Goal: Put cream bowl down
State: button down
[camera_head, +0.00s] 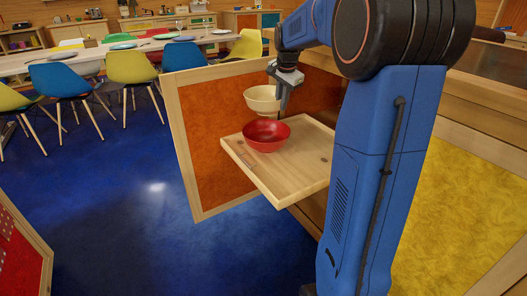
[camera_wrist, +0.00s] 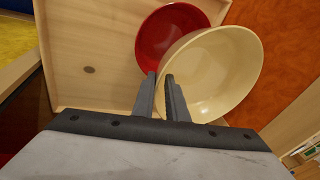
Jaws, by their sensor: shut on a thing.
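The cream bowl (camera_head: 261,99) is upright and held in the air by my gripper (camera_head: 284,100), which is shut on its rim. In the head view it hangs above and slightly behind the red bowl. In the wrist view the cream bowl (camera_wrist: 215,75) is close beneath the fingers (camera_wrist: 168,92) and covers part of the red bowl (camera_wrist: 160,35). The red bowl (camera_head: 266,137) stands on a pulled-out wooden tray or drawer (camera_head: 290,180). The cream bowl appears clear of the red bowl.
An open orange door (camera_head: 225,140) stands beside the tray. A yellow panel (camera_head: 460,200) is at right. Chairs and a long table (camera_head: 100,58) stand behind.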

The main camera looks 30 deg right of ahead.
jog(key=shift+a+f, duration=0.1)
jog(key=shift+f, duration=0.3)
notch_tip(320, 180, down, 9)
dwell(0.4)
jog(key=shift+f, duration=0.6)
jog(key=c, duration=1.8)
grip_release()
jog(key=shift+o, duration=0.2)
jog(key=shift+r, duration=0.1)
